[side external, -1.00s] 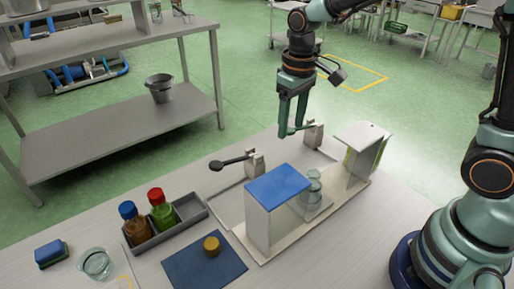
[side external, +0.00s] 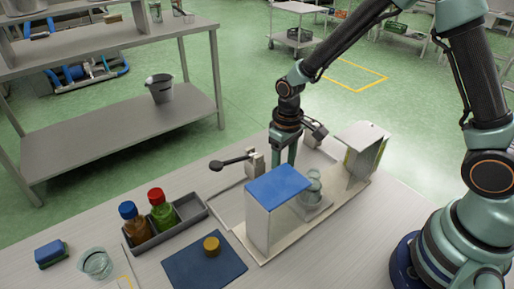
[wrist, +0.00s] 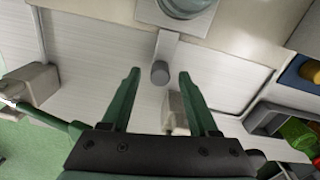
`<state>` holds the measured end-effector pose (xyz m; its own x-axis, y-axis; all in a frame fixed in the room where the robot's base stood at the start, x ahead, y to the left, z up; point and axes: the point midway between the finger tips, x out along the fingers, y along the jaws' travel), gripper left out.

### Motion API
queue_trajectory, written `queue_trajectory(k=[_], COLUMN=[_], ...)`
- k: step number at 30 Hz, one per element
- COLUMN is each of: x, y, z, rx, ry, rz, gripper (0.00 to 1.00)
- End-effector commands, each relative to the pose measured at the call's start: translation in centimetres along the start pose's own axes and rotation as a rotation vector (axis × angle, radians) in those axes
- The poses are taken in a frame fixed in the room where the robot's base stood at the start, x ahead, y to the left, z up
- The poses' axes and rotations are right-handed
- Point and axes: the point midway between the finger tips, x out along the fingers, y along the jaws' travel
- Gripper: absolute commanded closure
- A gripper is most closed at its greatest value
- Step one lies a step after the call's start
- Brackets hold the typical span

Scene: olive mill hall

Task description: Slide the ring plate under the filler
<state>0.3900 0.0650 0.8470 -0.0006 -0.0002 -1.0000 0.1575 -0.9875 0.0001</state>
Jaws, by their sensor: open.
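The ring plate (wrist: 152,14) is a pale plate carrying a clear glass jar (wrist: 184,4), with a grey handle ending in a round knob (wrist: 159,73). In the side view, the jar (side external: 314,184) stands on the plate (side external: 316,206) between a blue-topped housing (side external: 278,186) and a white upright box (side external: 362,141). I cannot tell which of these is the filler. My gripper (wrist: 159,77) is open, one finger on each side of the knob and apart from it. In the side view, the housing hides my fingertips.
Beige clamp blocks with levers stand near my gripper; one (side external: 256,163) is left of it. A grey tray (side external: 190,207) holds a brown and a green bottle. A blue mat (side external: 205,266) with a yellow-topped piece lies in front. A glass beaker (side external: 95,264) and blue sponge (side external: 50,253) are at left.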

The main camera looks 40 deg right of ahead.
Motion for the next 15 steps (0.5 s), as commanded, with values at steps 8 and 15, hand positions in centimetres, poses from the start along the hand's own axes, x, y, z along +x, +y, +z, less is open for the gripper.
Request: queue_trajectory(k=[8,15], x=[0.68,0.65], y=[0.00,0.00], z=[-0.01,-0.01], rx=[0.000,0.000], ry=[0.001,0.001], rz=[0.000,0.000], gripper=[0.39,0.85])
